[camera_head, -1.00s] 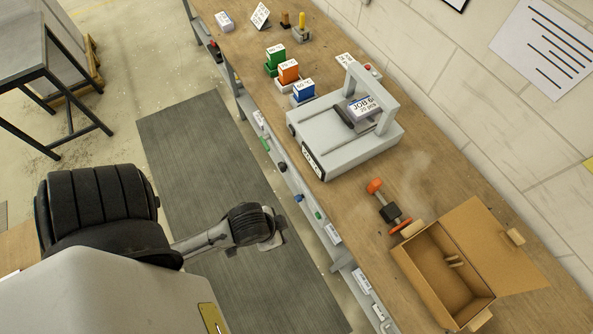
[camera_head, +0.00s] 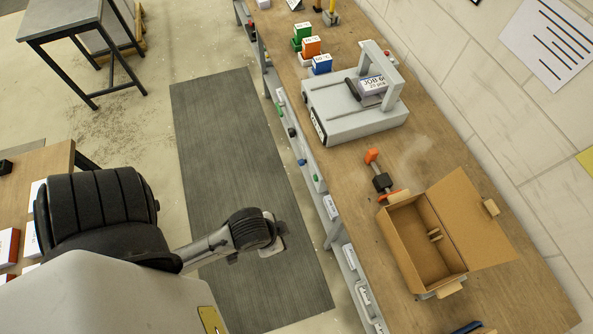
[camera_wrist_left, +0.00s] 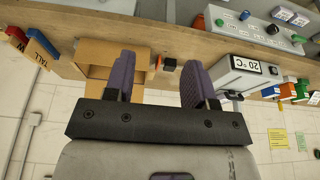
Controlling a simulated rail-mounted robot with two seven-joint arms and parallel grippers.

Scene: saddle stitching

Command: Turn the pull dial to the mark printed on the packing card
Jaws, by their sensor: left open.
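My left gripper (camera_wrist_left: 155,82) shows in the left wrist view with two purple fingers apart and nothing between them. Beyond it is the bench edge, upside down in that view. I cannot pick out a pull dial for sure. A grey press-like machine (camera_head: 350,118) stands on the bench and carries a card reading "JOB 6" (camera_head: 373,85), its last part unclear. I cannot tell if it is the packing card. In the left wrist view the machine (camera_wrist_left: 238,82) bears a "20 °C" label (camera_wrist_left: 246,64). My right gripper is not seen.
An open cardboard box (camera_head: 408,224) and an orange-ended tool (camera_head: 381,181) lie on the bench (camera_head: 500,285). Green (camera_head: 302,31), orange (camera_head: 311,47) and blue (camera_head: 321,64) blocks stand beyond the machine. A shelf with small items runs below.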

